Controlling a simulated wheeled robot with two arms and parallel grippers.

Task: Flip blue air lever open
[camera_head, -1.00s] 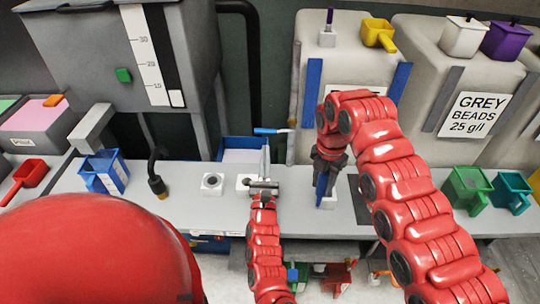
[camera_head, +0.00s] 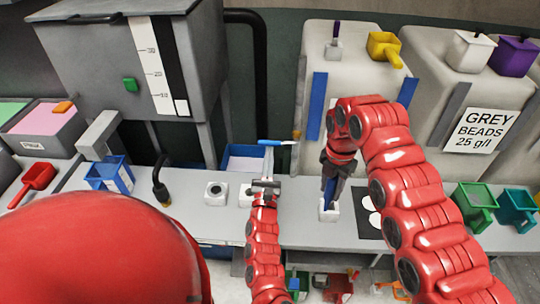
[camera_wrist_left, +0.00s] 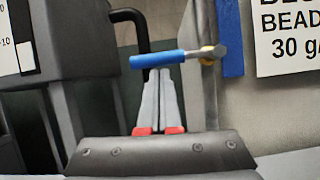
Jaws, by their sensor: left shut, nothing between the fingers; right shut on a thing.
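The air lever's blue handle (camera_head: 272,142) lies about level, pointing left from its pivot by the blue-striped bin. In the left wrist view, the blue handle (camera_wrist_left: 158,60) crosses just beyond the fingertips, with a metal shank and a yellow fitting at its right end. My left gripper (camera_head: 269,152) is shut and empty, its pale fingers pointing up at the handle. In the wrist view the fingertips (camera_wrist_left: 158,72) meet the handle's lower edge; I cannot tell whether they touch. My right gripper (camera_head: 331,178) is shut on a blue-handled piece with a white block base (camera_head: 328,208).
A grey hopper (camera_head: 130,65) stands at the left, with a black hose (camera_head: 160,180) below it. A blue-rimmed tray (camera_head: 243,160) lies behind my left gripper. A white block with a round hole (camera_head: 215,191) stands on the grey bench.

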